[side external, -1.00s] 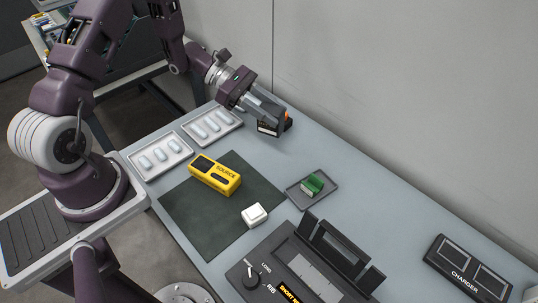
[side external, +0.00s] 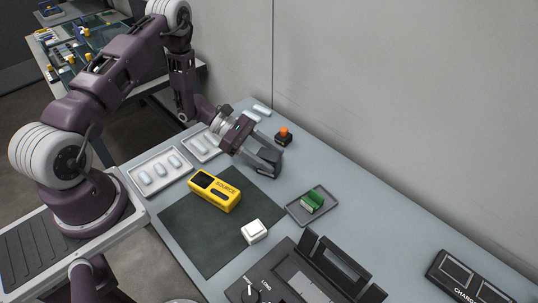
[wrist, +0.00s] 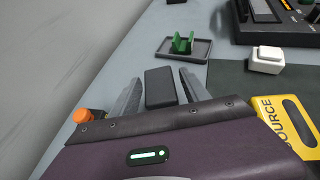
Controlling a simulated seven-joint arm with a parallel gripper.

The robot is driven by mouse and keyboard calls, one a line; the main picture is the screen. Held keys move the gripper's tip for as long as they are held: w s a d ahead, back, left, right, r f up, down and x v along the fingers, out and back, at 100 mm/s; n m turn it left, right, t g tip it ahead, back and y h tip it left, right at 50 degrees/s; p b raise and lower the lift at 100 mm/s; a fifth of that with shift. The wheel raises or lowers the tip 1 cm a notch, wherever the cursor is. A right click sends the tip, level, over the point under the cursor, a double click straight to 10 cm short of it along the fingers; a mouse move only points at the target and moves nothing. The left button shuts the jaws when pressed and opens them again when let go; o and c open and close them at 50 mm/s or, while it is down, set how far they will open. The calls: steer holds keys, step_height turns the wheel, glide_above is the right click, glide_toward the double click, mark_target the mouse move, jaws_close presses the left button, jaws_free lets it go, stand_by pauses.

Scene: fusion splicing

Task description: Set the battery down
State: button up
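The battery is a dark grey block. In the wrist view the battery (wrist: 161,87) sits between my fingertips, with its plain dark face toward the camera. My gripper (wrist: 160,80) has one finger on each side of it, and thin strips of table seem to show between fingers and block, so it looks open around it. In the side view my gripper (side external: 268,165) is low over the blue-grey table, behind the green mat's far corner. There the fingers cover much of the battery, and its contact with the table is hard to see.
A yellow SOURCE box (side external: 215,190) and white block (side external: 254,231) lie near on the dark mat (side external: 190,235). A tray with a green part (side external: 312,202) is to the right. An orange-topped button (side external: 284,136) stands behind. The charger (side external: 465,278) is far right. Trays of pale pieces (side external: 160,174) stand left.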

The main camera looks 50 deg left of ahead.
steer(key=shift+r, duration=0.2)
steer(key=v, duration=1.1)
steer(key=s+d+r+m+g+y, duration=0.25)
steer(key=d+r+m, duration=0.25)
steer(key=r, duration=0.3)
steer(key=s+d+r+m+g+y, duration=0.1)
steer(key=s+d+r+m+g, duration=0.25)
steer(key=r, duration=0.55)
steer(key=s+d+r+m+t+y, duration=0.1)
steer(key=s+r+m+t+y, duration=0.2)
steer(key=s+m, duration=0.4)
steer(key=s+d+r+m+t+y, duration=0.1)
steer(key=s+r+m+t+y, duration=0.2)
steer(key=s, duration=0.6)
step_height(320, 180, up, 3)
steer(key=m+y, duration=0.2)
steer(key=m, duration=0.2)
steer(key=shift+t, duration=0.3)
